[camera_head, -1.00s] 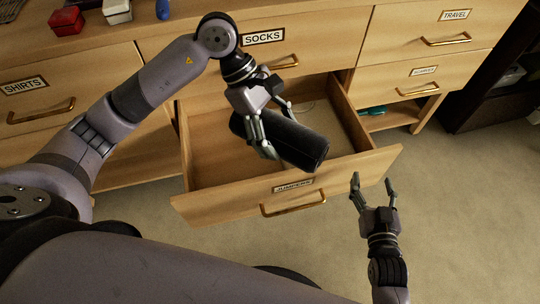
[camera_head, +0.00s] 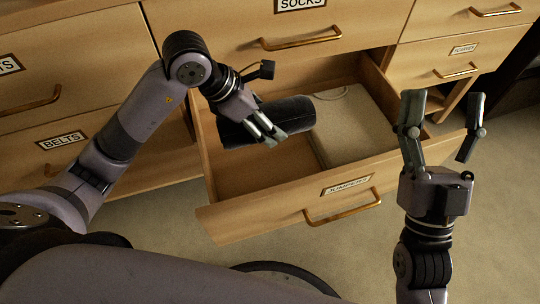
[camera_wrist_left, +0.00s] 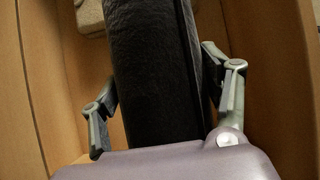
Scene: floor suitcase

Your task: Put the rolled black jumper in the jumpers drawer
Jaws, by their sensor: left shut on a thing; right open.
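The rolled black jumper (camera_head: 285,118) is held by my left gripper (camera_head: 268,132) inside the open jumpers drawer (camera_head: 290,212). In the left wrist view the black roll (camera_wrist_left: 155,75) lies between the two fingers, with the drawer's wooden walls on both sides. I cannot tell whether the roll touches the drawer bottom. The drawer is labelled JUMPERS and pulled out. My right gripper (camera_head: 440,128) is open and empty, in front of the drawer's right end.
A flat beige folded item (camera_head: 350,130) lies in the right part of the drawer. The closed socks drawer (camera_head: 240,25) is above, and the belts drawer (camera_head: 85,135) is at left. Carpet (camera_head: 375,255) is clear in front.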

